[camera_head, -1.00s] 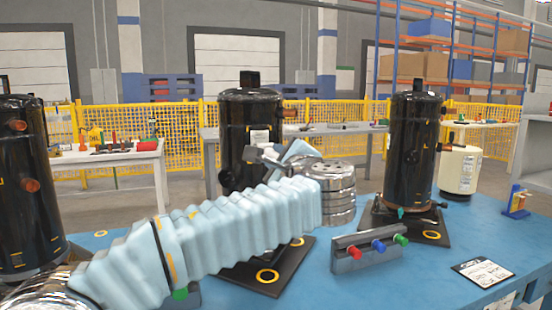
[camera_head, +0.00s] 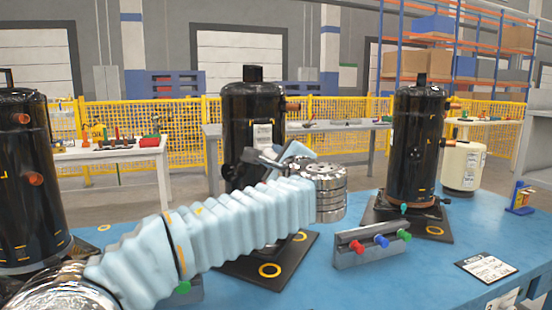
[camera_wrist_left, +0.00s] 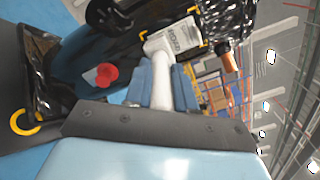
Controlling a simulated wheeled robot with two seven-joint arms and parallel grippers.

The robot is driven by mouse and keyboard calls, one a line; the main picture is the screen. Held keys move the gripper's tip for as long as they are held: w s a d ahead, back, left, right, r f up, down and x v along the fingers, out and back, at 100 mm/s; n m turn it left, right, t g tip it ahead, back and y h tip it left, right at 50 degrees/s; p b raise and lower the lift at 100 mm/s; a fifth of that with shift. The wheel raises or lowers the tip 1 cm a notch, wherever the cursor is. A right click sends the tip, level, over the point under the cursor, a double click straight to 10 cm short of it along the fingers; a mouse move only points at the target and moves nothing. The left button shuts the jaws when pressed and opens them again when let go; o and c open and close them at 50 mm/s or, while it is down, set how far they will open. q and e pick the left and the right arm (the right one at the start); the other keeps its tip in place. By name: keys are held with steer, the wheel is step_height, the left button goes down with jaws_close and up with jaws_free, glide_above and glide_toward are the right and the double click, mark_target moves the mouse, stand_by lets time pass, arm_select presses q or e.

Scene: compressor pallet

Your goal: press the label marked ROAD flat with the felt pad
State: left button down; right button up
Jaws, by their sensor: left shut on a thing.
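The middle black compressor (camera_head: 238,108) stands upright on a dark base plate, with a pale label (camera_head: 262,136) on its side. In the left wrist view this label (camera_wrist_left: 178,36) has dark print, too small and turned to read surely. My left gripper (camera_head: 284,158), at the end of a pale blue sleeved arm, is in front of the compressor, below the label. In the left wrist view my left gripper (camera_wrist_left: 163,84) has blue fingers shut on a pale felt pad (camera_wrist_left: 163,88). The pad's far end is close to the label; I cannot tell whether they touch. My right gripper is not in view.
Other black compressors stand at left (camera_head: 30,175) and right (camera_head: 415,145). A grey block with coloured knobs (camera_head: 350,257) and a printed card (camera_head: 486,266) lie on the blue table (camera_head: 420,285), whose front right is otherwise clear.

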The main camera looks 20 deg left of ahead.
arm_select(q)
steer(key=shift+w+a, duration=0.25)
steer(key=shift+w, duration=0.1)
stand_by(0.8)
steer(key=shift+v, duration=1.75)
